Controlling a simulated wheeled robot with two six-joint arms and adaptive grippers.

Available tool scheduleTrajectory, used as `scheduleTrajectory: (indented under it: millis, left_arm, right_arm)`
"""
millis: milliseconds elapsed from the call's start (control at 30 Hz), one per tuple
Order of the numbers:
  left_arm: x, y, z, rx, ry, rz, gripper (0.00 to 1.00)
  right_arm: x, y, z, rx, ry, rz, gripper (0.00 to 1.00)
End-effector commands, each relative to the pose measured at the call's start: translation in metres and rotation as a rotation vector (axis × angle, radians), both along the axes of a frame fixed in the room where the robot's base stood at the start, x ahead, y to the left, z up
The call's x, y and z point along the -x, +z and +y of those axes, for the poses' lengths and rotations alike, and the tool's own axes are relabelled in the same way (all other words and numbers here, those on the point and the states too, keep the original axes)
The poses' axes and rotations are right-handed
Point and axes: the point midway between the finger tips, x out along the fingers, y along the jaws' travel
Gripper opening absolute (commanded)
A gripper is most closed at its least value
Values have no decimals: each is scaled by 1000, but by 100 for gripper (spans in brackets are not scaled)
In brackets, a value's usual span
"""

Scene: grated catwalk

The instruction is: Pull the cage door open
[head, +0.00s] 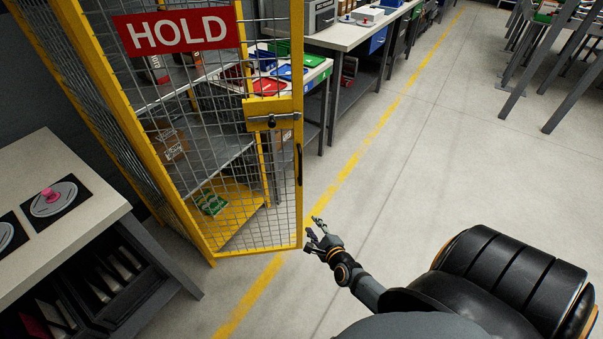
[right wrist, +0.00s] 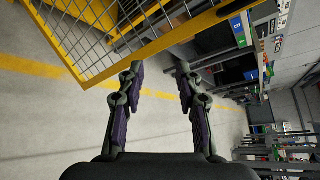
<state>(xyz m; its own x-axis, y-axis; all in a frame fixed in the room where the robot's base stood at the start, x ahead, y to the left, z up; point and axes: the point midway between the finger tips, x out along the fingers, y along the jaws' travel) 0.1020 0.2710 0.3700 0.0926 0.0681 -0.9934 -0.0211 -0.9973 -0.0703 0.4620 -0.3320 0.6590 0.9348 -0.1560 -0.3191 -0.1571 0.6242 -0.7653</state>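The cage door (head: 232,252) is a yellow frame with wire mesh, a red HOLD sign (head: 177,30), a latch bolt (head: 271,121) and a dark upright handle (head: 299,165) near its free edge. It appears to stand ajar, its free edge out from the cage (head: 186,235). My right gripper (head: 316,228) is just right of the door's lower free corner in the head view. In the right wrist view, its fingers (right wrist: 158,72) are apart with nothing between them. The door's yellow frame (right wrist: 165,38) runs past beyond the fingertips; I see no contact. My left gripper is out of view.
A table (head: 60,180) with dark mats and a pink object stands left of the cage. A workbench (head: 345,35) with coloured trays stands behind the door. Grey racks (head: 560,60) stand far right. The concrete floor (head: 430,150) with a yellow line is clear.

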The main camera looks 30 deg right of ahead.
Motion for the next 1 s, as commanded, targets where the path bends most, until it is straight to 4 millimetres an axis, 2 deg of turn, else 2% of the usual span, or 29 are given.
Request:
scheduleTrajectory:
  millis: [33, 100, 200, 300, 467, 567, 800, 1000]
  left_arm:
    - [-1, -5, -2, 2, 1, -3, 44]
    - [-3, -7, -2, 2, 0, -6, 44]
    - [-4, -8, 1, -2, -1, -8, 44]
    - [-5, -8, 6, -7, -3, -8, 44]
    - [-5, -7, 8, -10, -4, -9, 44]
    - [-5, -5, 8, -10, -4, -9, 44]
    - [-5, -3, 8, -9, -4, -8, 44]
    - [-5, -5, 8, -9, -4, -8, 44]
  right_arm:
    - [-15, 35, -3, -188, -74, -125, 35]
    - [-27, 79, -7, -438, -152, -274, 35]
    - [-36, 120, -11, -694, -208, -412, 35]
    - [-38, 140, -13, -826, -231, -476, 35]
    - [-40, 145, -13, -861, -236, -493, 35]
    - [-50, 145, -16, -858, -235, -492, 35]
    - [-99, 145, -28, -856, -235, -491, 35]
    - [-130, 143, -36, -855, -234, -489, 35]
